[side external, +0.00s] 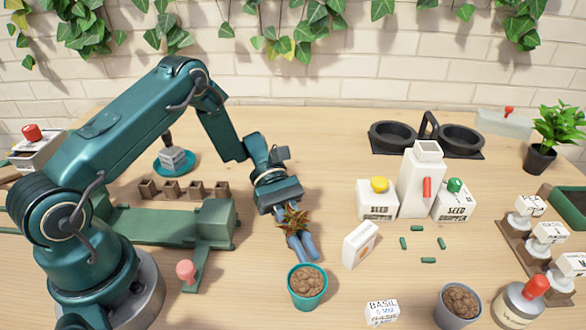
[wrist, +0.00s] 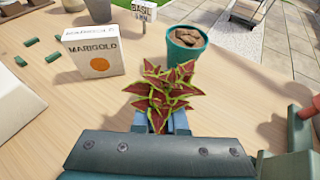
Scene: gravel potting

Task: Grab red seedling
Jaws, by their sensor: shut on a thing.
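The red seedling (side external: 292,219), with dark red leaves edged in yellow-green, sits between the blue-grey fingers of my gripper (side external: 297,244) in the side view. It also shows in the wrist view (wrist: 163,98), where its leaves rise above the fingers (wrist: 161,123). My gripper is shut on it. The lower part of the seedling is hidden by the fingers and leaves. A teal pot (side external: 307,284) filled with brown soil stands just in front of the gripper, apart from the seedling in the side view. The pot also shows in the wrist view (wrist: 186,55), beyond the leaves.
A white marigold packet (side external: 360,244) stands close to the right of my gripper. A basil label (side external: 381,312) and a grey soil pot (side external: 458,303) are at the front. White seed dispensers (side external: 421,180) and several green capsules (side external: 428,260) lie further right. Small brown pots (side external: 195,190) stand left.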

